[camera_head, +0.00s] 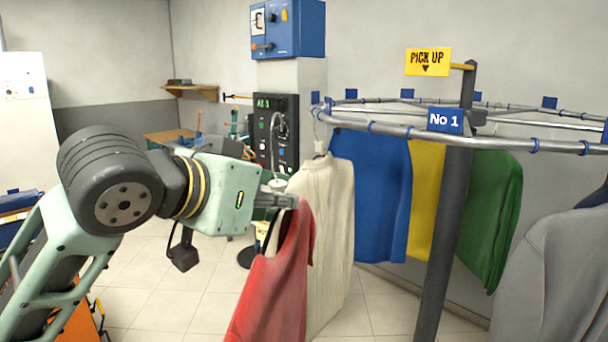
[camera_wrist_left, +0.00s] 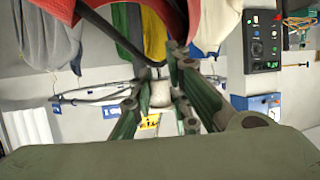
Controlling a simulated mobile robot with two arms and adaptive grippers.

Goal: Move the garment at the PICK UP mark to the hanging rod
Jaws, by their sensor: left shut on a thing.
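My left gripper (camera_head: 284,198) is shut on the hanger of a red garment (camera_head: 275,285), which hangs below the fingers in front of a cream garment (camera_head: 325,220). In the left wrist view the fingers (camera_wrist_left: 158,65) are close to a dark hanger bar and the red cloth (camera_wrist_left: 215,20). A round metal rail (camera_head: 400,130) carries hanging garments. I cannot make out a separate hanging rod. My right gripper is not in view.
Blue (camera_head: 375,190), yellow (camera_head: 424,200), green (camera_head: 490,210) and grey (camera_head: 555,270) garments hang around the rail. A black panel (camera_head: 277,135) and a blue box (camera_head: 288,30) are at the back wall. Tiled floor (camera_head: 180,300) is open at left centre.

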